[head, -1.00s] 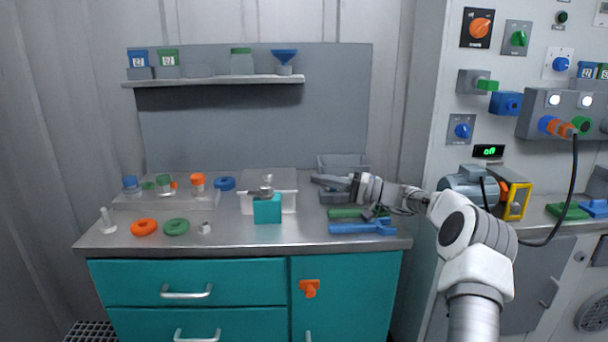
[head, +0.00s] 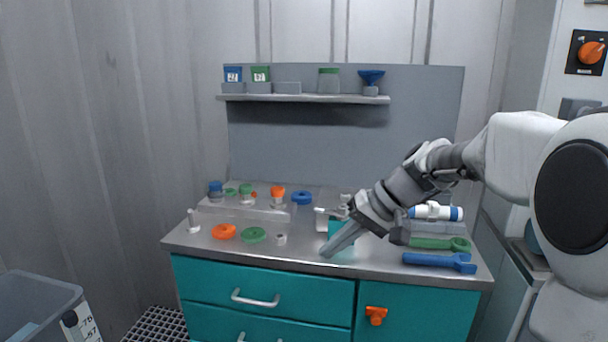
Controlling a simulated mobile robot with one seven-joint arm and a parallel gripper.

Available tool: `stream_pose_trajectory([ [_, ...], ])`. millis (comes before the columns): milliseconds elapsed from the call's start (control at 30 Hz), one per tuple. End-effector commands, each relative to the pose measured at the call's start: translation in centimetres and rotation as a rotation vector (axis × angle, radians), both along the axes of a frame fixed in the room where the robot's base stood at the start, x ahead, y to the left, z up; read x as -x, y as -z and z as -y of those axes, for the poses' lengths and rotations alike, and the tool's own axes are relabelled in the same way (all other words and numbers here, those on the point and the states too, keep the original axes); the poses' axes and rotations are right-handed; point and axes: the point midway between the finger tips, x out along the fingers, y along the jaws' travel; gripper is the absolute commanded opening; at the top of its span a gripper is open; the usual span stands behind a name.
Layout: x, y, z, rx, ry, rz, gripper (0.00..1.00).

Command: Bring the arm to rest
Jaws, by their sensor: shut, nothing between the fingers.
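My arm reaches in from the right side of the head view, bent over the bench. My gripper (head: 332,248) is shut and empty, with its fingers pointing down and left, low over the front part of the bench top. It is in front of a teal block (head: 336,226) with a grey metal piece on it, and partly hides the block. I cannot tell whether the fingertips touch anything. Behind my wrist, a white cylinder with blue bands (head: 435,212) lies on its side at the right of the bench.
The steel bench (head: 300,255) carries an orange ring (head: 224,231), a green ring (head: 254,235), a clear rack (head: 240,212) with small capped parts, a green wrench (head: 440,243) and a blue wrench (head: 440,262). A shelf (head: 300,98) hangs behind. A grey bin (head: 35,300) stands lower left.

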Motion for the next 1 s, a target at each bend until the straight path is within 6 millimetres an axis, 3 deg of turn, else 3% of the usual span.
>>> stream_pose_trajectory([
  [33,1.9,-0.4,-0.3,0.054,-0.004,0.000,0.00],
  [233,8.8,-0.3,0.3,0.254,0.018,0.003,0.00],
  [500,17.5,0.6,3.0,0.470,0.070,0.058,0.00],
  [800,22.7,2.6,7.1,0.623,0.166,0.232,0.00],
  [1000,24.1,3.2,8.3,0.655,0.195,0.292,0.00],
])
